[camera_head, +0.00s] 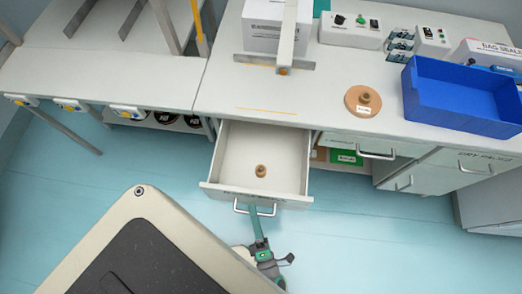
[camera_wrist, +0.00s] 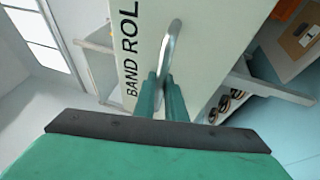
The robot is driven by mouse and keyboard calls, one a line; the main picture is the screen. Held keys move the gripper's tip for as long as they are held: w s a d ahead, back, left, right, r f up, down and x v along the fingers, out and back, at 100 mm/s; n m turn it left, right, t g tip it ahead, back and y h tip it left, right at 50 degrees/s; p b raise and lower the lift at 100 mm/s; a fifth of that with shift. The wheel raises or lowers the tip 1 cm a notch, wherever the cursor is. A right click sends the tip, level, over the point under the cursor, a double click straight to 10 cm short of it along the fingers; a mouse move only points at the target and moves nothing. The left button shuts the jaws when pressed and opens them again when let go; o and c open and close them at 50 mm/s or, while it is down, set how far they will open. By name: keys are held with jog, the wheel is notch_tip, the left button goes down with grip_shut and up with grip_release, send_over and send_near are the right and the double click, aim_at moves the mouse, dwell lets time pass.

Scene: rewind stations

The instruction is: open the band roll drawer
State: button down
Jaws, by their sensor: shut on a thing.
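The band roll drawer (camera_head: 262,163) is pulled out from under the bench in the head view. A small brown roll (camera_head: 261,171) sits on its floor. In the wrist view the drawer front (camera_wrist: 200,45) carries the partly visible black lettering "BAND ROL". Its metal handle (camera_wrist: 170,47) rises from between my green fingers. My gripper (camera_wrist: 163,98) is shut on the handle. In the head view my gripper (camera_head: 257,224) is at the handle (camera_head: 255,209), below the drawer front.
On the bench stand a blue bin (camera_head: 460,128), a tan disc (camera_head: 362,100), a white box (camera_head: 277,25) and control boxes (camera_head: 350,32). Closed drawers with handles (camera_head: 377,155) lie to the right. Light blue floor (camera_head: 360,240) is clear in front of the bench.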

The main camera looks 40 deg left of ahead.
jog(key=shift+s+d, duration=0.2)
jog(key=shift+s, duration=0.25)
jog(key=c, duration=1.8)
grip_release()
jog(key=v, duration=1)
jog(key=shift+s+d, duration=0.2)
jog(key=shift+d, duration=0.15)
jog(key=shift+f, duration=0.1)
jog(key=w+d+r+m+t+h, duration=0.1)
jog(key=w+d+r+m+h, duration=0.1)
jog(key=r+m+h, duration=0.6)
jog(key=w+d+r+m+t+h, duration=0.1)
jog(key=w+d+r+m+h, duration=0.2)
jog(key=r+m+h, duration=0.5)
notch_tip(320, 180, up, 5)
jog(key=w+m, duration=0.1)
jog(key=m, duration=1.2)
jog(key=shift+t, duration=0.4)
